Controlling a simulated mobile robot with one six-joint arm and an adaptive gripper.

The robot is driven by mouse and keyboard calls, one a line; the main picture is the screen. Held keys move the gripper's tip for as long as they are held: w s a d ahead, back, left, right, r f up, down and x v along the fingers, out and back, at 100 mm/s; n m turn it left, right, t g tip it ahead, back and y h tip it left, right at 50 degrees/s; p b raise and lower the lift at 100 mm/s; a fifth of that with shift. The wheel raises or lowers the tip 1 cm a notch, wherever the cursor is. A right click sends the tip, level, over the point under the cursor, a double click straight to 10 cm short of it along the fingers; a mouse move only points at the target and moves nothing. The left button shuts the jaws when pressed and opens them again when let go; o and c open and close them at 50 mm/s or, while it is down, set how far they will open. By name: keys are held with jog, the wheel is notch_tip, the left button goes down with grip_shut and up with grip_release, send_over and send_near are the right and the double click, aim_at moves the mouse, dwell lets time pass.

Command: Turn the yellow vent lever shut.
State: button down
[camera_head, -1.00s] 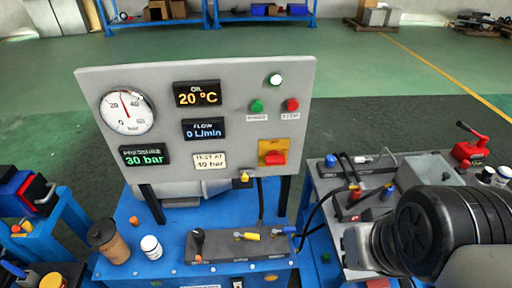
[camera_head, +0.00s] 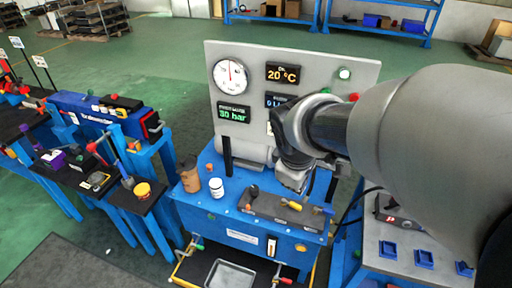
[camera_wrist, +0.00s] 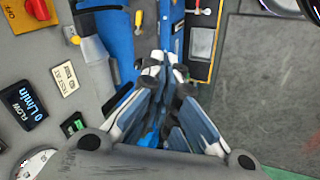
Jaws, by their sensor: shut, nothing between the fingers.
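The yellow lever (camera_head: 294,206) is on the dark manifold block (camera_head: 262,204) at the front of the blue bench. Between a black lever (camera_head: 250,194) and a blue lever (camera_head: 322,211), it lies roughly along the block. In the wrist view a yellow handle (camera_wrist: 138,18) shows beyond the fingertips; I cannot tell surely that it is the same lever. My gripper (camera_wrist: 160,62) is shut and empty. In the head view my gripper hangs just behind and above the manifold, near the panel; its tips are partly hidden by the wrist.
The grey gauge panel (camera_head: 232,125) rises behind the manifold. A brown cup (camera_head: 189,177) and a white bottle (camera_head: 216,188) stand left of it. My arm hides the panel's right part. A grey side bench (camera_head: 375,258) is at the right.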

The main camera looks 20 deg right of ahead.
aim_at(291, 205)
jog(key=w+d+f+n+g+p, duration=0.1)
jog(key=w+d+f+n+p, duration=0.35)
jog(key=w+f+n, duration=0.8)
jog(key=w+d+f+n, duration=0.1)
jog(key=f+n, duration=0.1)
jog(key=f, duration=0.7)
jog(key=w+f+n, duration=0.1)
jog(key=f, duration=0.8)
jog(key=w+d+f+n+b, duration=0.1)
jog(key=f+n, duration=0.1)
jog(key=f, duration=0.7)
jog(key=shift+w+d+f+n+g, duration=0.1)
jog(key=shift+d+f+n+g, duration=0.2)
jog(key=shift+n+g, duration=0.1)
jog(key=shift+w+d+f, duration=0.2)
jog(key=shift+w+d, duration=1.25)
jog(key=shift+d, duration=0.1)
